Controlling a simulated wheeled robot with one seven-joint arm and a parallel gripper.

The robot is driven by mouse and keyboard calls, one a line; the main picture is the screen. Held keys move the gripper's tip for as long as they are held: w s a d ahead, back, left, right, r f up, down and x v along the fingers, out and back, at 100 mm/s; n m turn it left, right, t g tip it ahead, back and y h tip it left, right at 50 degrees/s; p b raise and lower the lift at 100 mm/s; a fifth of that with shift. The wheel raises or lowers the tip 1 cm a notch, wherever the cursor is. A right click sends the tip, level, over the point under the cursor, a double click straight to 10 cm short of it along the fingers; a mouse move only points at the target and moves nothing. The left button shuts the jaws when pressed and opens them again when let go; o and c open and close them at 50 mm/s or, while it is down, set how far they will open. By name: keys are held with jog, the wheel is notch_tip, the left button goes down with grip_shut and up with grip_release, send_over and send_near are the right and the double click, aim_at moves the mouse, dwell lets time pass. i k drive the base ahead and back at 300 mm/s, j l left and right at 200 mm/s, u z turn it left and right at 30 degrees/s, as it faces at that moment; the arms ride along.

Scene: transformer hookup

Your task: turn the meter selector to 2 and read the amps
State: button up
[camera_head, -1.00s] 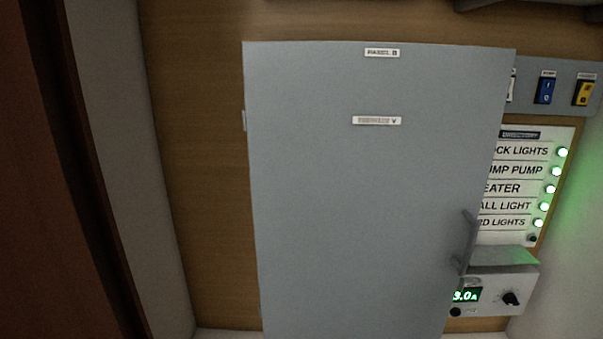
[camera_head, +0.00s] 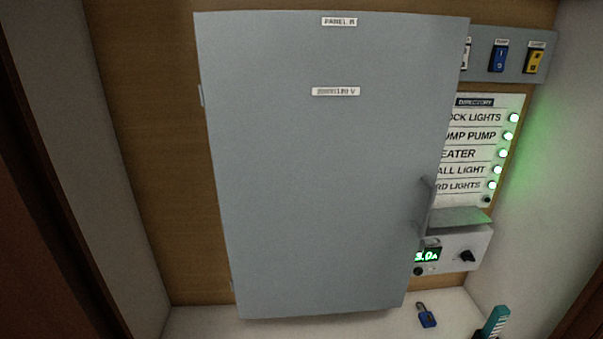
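The meter (camera_head: 450,252) is a pale box at the lower right of the grey panel door, below the directory. Its green display (camera_head: 427,256) shows a number ending in "3.0A"; the door's edge and handle may hide its left part. The black selector knob (camera_head: 467,256) sits on the right of the meter face. Its position marks are too small to read. My gripper is not in view.
The directory (camera_head: 480,150) has several lit green lamps. Blue and yellow switches (camera_head: 517,57) are above. A blue padlock (camera_head: 426,315) and a teal object (camera_head: 495,321) are on the pale surface below.

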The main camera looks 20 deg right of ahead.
aim_at(466, 255)
jog(key=k+l+z, duration=0.1)
jog(key=z, duration=0.35)
jog(key=k+l+z, duration=0.1)
jog(key=l+z, duration=0.15)
jog(key=z, duration=0.2)
